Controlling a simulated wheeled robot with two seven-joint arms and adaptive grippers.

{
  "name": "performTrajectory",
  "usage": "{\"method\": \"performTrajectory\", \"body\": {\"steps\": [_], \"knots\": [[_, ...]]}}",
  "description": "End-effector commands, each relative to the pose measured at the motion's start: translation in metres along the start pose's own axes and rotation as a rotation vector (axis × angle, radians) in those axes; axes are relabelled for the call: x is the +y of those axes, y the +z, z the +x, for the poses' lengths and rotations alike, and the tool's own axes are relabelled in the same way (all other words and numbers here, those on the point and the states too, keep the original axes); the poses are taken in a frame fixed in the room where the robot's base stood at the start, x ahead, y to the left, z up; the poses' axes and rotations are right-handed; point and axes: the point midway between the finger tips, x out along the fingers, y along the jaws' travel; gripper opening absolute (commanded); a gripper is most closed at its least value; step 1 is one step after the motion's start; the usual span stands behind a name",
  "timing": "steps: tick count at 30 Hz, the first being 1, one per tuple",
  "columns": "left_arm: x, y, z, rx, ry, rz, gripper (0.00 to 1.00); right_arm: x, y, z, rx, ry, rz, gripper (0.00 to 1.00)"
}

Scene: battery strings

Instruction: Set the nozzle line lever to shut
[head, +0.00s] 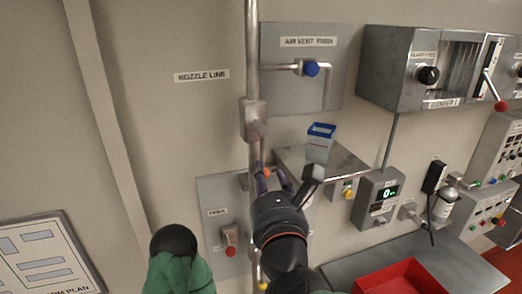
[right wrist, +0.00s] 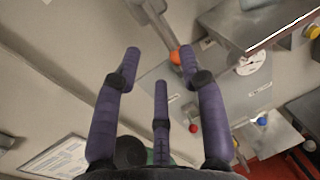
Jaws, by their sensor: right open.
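The nozzle line label (head: 202,76) is on the wall, left of a vertical pipe (head: 252,50). A grey valve body (head: 252,118) sits on that pipe, and its grey lever hangs downward to an orange tip (head: 266,173). My right gripper (head: 272,178) is open, with its purple fingers pointing up at the lever's lower end. In the right wrist view the orange tip (right wrist: 175,57) appears between the outer fingertips, closer to the right one; I cannot tell whether they touch. The lever (right wrist: 155,20) runs up beyond the fingers. My left gripper is not in view.
An air vent panel (head: 335,90) with a blue knob is above right. A small shelf (head: 345,165) holds a blue-topped box (head: 320,142) just right of my gripper. A red tray (head: 405,280) is lower right.

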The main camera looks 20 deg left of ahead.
Motion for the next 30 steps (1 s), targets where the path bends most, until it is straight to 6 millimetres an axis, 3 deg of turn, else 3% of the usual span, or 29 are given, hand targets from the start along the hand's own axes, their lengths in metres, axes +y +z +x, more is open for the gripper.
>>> {"method": "performTrajectory", "body": {"steps": [15, 21, 30], "knots": [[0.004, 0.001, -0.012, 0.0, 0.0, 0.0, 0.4, -0.001, -0.002, 0.084, 0.004, -0.003, -0.007, 0.41], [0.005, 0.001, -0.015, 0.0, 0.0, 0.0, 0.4, 0.0, -0.002, 0.1, 0.003, -0.001, -0.008, 0.41], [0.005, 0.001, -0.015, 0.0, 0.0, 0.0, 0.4, -0.001, -0.002, 0.103, 0.001, 0.0, -0.007, 0.41]]}}
